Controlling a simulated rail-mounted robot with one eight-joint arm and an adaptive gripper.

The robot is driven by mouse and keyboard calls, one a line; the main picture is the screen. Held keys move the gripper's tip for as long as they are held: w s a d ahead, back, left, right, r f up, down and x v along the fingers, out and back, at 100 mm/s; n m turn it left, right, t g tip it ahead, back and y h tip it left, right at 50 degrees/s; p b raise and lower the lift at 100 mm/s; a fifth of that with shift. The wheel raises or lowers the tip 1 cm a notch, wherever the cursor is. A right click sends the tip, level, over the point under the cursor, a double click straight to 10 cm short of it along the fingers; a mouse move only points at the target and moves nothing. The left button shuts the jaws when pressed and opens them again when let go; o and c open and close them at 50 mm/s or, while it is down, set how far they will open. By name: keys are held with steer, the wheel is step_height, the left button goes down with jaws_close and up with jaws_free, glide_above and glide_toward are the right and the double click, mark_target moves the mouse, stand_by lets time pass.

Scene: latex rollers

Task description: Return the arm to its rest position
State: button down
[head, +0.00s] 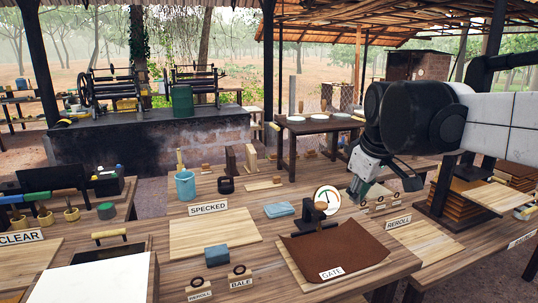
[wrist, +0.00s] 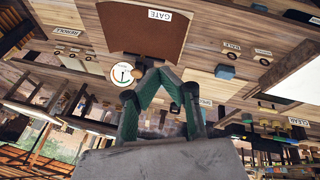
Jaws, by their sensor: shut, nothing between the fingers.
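My gripper (head: 357,192) hangs from my large dark and white arm on the right of the head view. It is above the wooden table, just right of the round white dial gauge (head: 327,199). In the wrist view its two green fingers (wrist: 158,75) meet at the tips, shut with nothing between them. The wrist picture looks upside down, with the brown sheet (wrist: 148,28) marked GATE beyond the fingertips. The same brown sheet (head: 340,252) lies on a board in the head view. No rest position is marked in either view.
The table holds a SPECKED board (head: 215,235), a blue bucket (head: 185,186), a blue block (head: 217,255) and a REROLL board (head: 430,238). Stacked brown sheets (head: 455,203) stand right, near my arm. Roller machines (head: 110,92) are on a far brick bench.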

steer(key=s+f+m+t, duration=0.1)
steer(key=s+f+m, duration=0.2)
steer(key=s+f, duration=0.4)
steer(key=s+f+m+t+b, duration=0.1)
steer(key=s+f+m, duration=0.3)
steer(key=s, duration=0.9)
step_height(320, 180, down, 4)
steer(key=shift+r, duration=0.2)
